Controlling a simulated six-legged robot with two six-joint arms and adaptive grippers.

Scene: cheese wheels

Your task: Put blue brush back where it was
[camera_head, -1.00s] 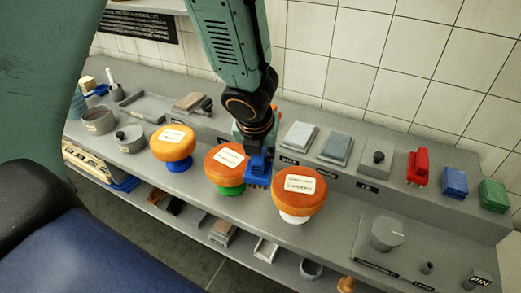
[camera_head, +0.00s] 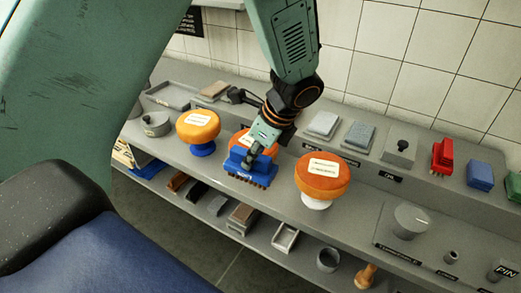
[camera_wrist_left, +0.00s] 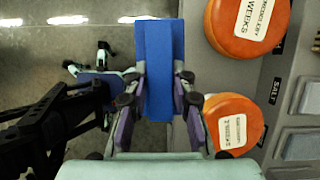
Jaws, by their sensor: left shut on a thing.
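My left gripper (camera_head: 262,146) is shut on a blue brush (camera_head: 247,168), seen in the head view with its brown bristles downward. The brush is in front of the middle orange cheese wheel (camera_head: 238,137) and hides much of it; I cannot tell if they touch. In the left wrist view the brush (camera_wrist_left: 158,65) lies between the fingers (camera_wrist_left: 157,105), left of two labelled cheese wheels. On the raised ledge at right, a red brush (camera_head: 442,157), another blue block-shaped brush (camera_head: 480,175) and a green one (camera_head: 513,187) stand in a row.
An orange wheel on a blue stand (camera_head: 198,126) is at left, and one on a white stand (camera_head: 321,176) at right. Grey pads (camera_head: 322,124) and a knobbed block (camera_head: 399,147) line the ledge. A lower shelf holds a small tray (camera_head: 285,238) and other items.

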